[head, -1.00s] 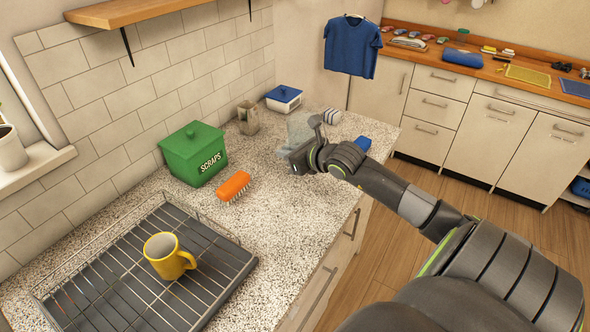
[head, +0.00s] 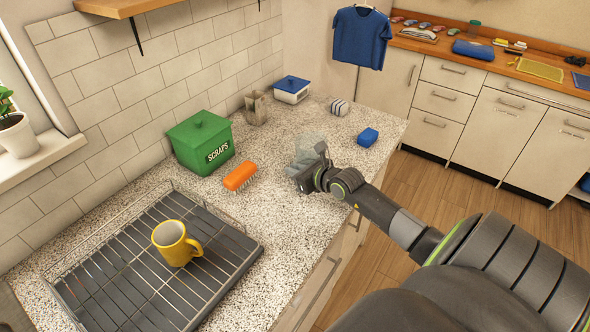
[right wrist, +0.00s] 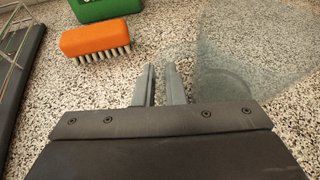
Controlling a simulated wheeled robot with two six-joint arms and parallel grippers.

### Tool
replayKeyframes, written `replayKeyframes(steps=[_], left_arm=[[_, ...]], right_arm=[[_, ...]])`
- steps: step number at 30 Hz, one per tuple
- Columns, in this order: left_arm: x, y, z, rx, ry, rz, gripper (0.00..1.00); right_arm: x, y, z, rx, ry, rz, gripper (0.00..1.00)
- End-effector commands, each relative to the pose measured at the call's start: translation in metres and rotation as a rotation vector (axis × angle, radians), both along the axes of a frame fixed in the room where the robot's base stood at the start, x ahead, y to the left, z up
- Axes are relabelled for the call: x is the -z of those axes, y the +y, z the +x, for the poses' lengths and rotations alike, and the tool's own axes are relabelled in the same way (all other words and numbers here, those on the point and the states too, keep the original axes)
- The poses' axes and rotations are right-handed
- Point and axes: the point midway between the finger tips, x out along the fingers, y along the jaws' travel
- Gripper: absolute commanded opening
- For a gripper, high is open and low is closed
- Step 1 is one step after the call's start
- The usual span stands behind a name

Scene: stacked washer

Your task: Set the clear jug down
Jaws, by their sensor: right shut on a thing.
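The clear jug (head: 311,146) is a see-through vessel over the speckled counter (head: 281,222), behind my right gripper (head: 297,181) in the head view. In the right wrist view the jug (right wrist: 255,55) fills the upper right, beside the fingers. My right gripper (right wrist: 162,85) is shut on the jug; its exact grip point is hard to see through the clear wall. The jug looks upright and low over the counter. I cannot tell whether its base touches. My left gripper is out of view.
An orange brush (head: 240,176) and a green scraps bin (head: 201,143) lie left of the jug. A blue sponge (head: 368,137) is to its right. A yellow mug (head: 173,243) stands on the wire rack (head: 128,275).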

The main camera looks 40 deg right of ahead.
Motion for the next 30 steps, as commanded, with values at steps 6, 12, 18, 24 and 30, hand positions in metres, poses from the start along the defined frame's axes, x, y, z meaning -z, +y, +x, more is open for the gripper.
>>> replayKeyframes(steps=[6, 12, 18, 24, 30], left_arm=[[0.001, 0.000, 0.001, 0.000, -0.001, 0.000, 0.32], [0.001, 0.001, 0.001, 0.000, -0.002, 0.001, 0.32], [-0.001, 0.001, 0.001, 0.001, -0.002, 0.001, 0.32], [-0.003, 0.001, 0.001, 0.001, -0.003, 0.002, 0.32], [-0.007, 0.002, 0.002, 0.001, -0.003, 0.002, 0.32]], right_arm=[[0.002, 0.000, 0.000, 0.000, 0.000, 0.000, 0.23], [0.002, 0.000, 0.000, 0.000, 0.000, 0.000, 0.32], [-0.002, 0.000, 0.000, 0.000, 0.000, -0.001, 0.32], [-0.009, -0.003, -0.022, -0.001, 0.003, -0.005, 0.32], [-0.025, -0.004, -0.059, -0.004, 0.003, -0.006, 0.32]])
